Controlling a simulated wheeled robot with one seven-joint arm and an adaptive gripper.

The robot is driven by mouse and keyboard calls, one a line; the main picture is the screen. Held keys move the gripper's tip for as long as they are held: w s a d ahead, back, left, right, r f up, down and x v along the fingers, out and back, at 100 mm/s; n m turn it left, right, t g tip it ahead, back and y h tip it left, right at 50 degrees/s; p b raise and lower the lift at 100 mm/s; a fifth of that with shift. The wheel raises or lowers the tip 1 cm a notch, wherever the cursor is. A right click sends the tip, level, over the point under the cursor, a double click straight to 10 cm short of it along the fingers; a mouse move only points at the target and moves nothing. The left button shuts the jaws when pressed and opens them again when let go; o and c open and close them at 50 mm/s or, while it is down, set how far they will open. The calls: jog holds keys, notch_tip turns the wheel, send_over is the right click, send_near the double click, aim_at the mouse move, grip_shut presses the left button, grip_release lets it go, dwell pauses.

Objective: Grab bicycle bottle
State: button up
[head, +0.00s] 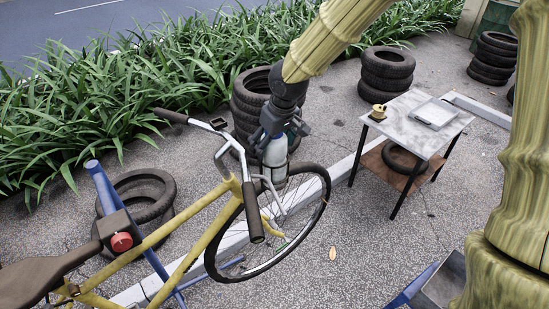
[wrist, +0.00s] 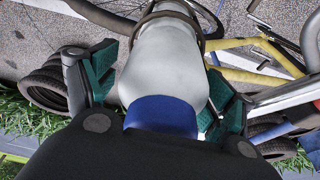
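The bicycle bottle (head: 275,152) is pale grey-white with a blue end (wrist: 162,114). It stands by the handlebar and front wheel of the yellow bicycle (head: 190,225), in a dark ring-shaped holder (head: 268,180). My gripper (head: 277,138) comes down on it from above. In the wrist view, my gripper's green-padded fingers (wrist: 160,90) lie on either side of the bottle, with its body between them. The fingers look open and very close to the bottle's sides; firm contact is not clear. The lower part of the bottle is partly hidden by the holder.
The handlebar (head: 222,150) and front wheel (head: 270,230) are close to my gripper. Stacked tyres (head: 248,105) stand just behind. A marble-topped table (head: 410,125) is to the right. Open pavement lies between the bicycle and table.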

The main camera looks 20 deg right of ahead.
jog(key=c, duration=1)
jog(key=shift+c, duration=0.6)
jog(key=shift+r, duration=0.15)
